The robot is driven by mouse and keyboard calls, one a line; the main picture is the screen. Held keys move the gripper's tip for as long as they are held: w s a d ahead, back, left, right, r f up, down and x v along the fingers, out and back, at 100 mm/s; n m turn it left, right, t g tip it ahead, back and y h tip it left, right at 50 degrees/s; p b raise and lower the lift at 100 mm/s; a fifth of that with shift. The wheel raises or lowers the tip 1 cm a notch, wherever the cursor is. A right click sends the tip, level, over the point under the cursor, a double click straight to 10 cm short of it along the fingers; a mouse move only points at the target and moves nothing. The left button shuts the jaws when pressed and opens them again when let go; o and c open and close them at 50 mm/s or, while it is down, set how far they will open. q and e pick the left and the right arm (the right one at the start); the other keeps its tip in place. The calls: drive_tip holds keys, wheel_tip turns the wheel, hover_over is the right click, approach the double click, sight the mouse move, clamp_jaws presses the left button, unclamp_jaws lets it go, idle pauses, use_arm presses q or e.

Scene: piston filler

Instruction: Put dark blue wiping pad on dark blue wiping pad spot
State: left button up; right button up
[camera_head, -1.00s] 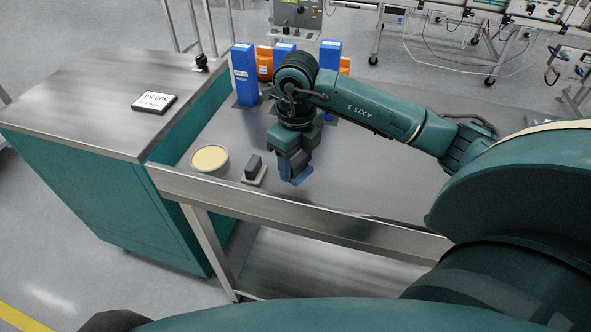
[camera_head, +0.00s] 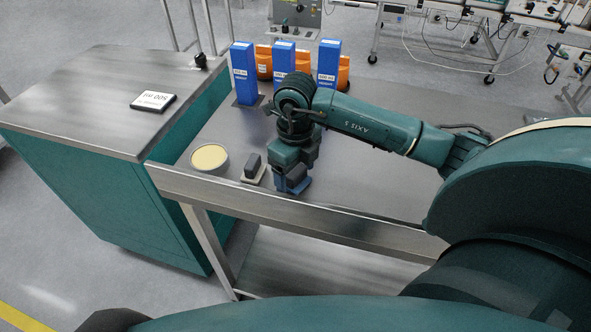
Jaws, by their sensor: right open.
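The dark blue wiping pad (camera_head: 304,186) shows as a blue patch at the bottom of my right gripper (camera_head: 290,184), near the front edge of the steel table. My right gripper points down and is open, its fingers right at the pad. The gripper hides much of the pad, and I cannot tell whether the fingers touch it. I cannot make out the dark blue spot apart from the pad. My left gripper is not in view.
A dark grey block on a pale base (camera_head: 253,170) stands just left of my gripper, beside a round tub with yellowish contents (camera_head: 210,158). Tall blue boxes (camera_head: 243,75) and orange holders (camera_head: 343,72) stand behind. The table (camera_head: 390,190) is clear to the right.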

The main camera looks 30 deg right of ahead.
sight(296, 171)
wheel_tip(296, 171, up, 12)
drive_tip(key=shift+r, duration=0.15)
idle(0.5)
idle(0.4)
